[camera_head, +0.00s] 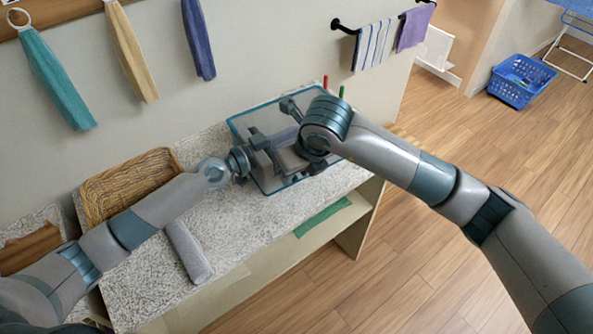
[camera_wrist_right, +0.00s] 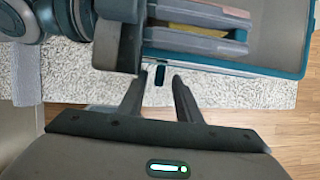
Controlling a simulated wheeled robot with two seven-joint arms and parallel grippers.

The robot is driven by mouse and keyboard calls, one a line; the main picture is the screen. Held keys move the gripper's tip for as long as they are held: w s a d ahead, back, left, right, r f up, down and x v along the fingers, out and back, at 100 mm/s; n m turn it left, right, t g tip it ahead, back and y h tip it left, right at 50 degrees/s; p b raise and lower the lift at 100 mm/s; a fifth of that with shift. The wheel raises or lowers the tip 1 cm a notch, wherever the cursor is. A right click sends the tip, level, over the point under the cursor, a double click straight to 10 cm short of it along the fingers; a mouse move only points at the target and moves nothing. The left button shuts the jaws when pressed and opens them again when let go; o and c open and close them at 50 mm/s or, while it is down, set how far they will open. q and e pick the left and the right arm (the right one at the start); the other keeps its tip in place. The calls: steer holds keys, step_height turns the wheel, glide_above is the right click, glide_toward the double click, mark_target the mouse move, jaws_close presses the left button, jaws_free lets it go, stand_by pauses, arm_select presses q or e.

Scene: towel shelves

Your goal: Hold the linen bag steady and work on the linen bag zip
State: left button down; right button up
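The linen bag is a see-through case with teal edging (camera_head: 241,128), lying on the speckled shelf top; its teal front edge also shows in the right wrist view (camera_wrist_right: 215,67). A small dark tab, likely the zip pull (camera_wrist_right: 160,73), hangs at that edge. My right gripper (camera_wrist_right: 160,78) is open and its fingertips stand either side of the tab, with gaps showing; contact is unclear. My left gripper (camera_wrist_right: 246,32) reaches across the bag from the left, its two fingers apart with a yellowish strip visible between them. My arms hide part of the bag.
A wicker basket (camera_head: 128,187) and a rolled grey towel (camera_head: 188,250) lie left of the bag. A green strip (camera_head: 322,217) is on the shelf front. Towels hang on the wall behind, including a teal one (camera_head: 58,80). A blue basket (camera_head: 520,80) stands on the floor.

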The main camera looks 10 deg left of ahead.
steer(key=shift+r, duration=0.1)
steer(key=v, duration=1.1)
steer(key=shift+r, duration=0.35)
steer(key=shift+s+d, duration=0.1)
steer(key=shift+s, duration=0.05)
